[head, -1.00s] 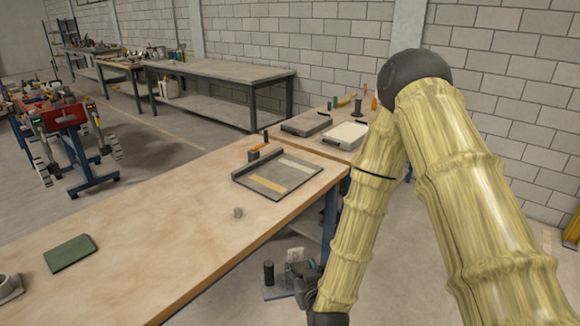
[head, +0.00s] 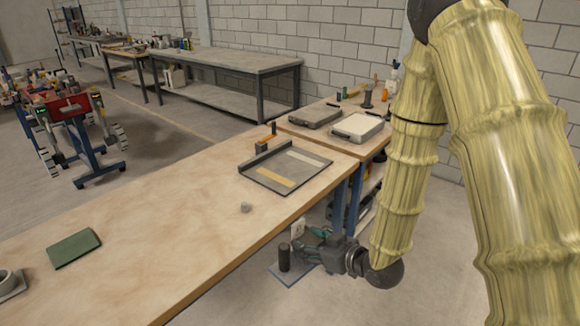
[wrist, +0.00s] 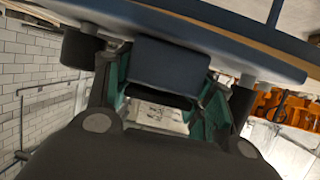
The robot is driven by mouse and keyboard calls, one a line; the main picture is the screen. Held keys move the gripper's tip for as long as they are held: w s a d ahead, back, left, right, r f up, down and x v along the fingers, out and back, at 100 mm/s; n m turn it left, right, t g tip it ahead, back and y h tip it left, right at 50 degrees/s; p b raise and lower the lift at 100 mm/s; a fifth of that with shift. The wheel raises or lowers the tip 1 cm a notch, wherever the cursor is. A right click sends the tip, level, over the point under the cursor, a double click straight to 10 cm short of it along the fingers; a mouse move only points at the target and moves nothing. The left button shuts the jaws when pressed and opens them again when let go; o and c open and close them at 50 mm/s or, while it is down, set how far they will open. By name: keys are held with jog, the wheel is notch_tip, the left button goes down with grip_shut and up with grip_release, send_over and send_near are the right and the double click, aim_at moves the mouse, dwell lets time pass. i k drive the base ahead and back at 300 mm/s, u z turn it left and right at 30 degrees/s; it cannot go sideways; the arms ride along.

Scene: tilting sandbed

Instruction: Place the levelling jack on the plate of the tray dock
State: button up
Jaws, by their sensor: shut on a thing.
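My gripper (head: 318,250) is shut on a dark blue-grey block (wrist: 168,68), part of what looks like the levelling jack. In the head view the jack's flat grey plate (head: 290,273) carries a black upright cylinder (head: 284,258). In the wrist view the block sits between the green-lined fingers, and the wide plate (wrist: 225,35) crosses the top. The jack hangs beside the near right bench edge, apparently below the top. What looks like the tray dock, a flat grey plate with a raised back bar (head: 266,158) and two pale strips, lies on the bench's right end.
A side bench beyond holds a grey tray (head: 315,118) and a white-topped tray (head: 358,127). Bench legs stand just behind my gripper. The bench's middle is mostly clear.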

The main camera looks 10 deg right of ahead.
aim_at(285, 165)
jog(key=i, duration=1.4)
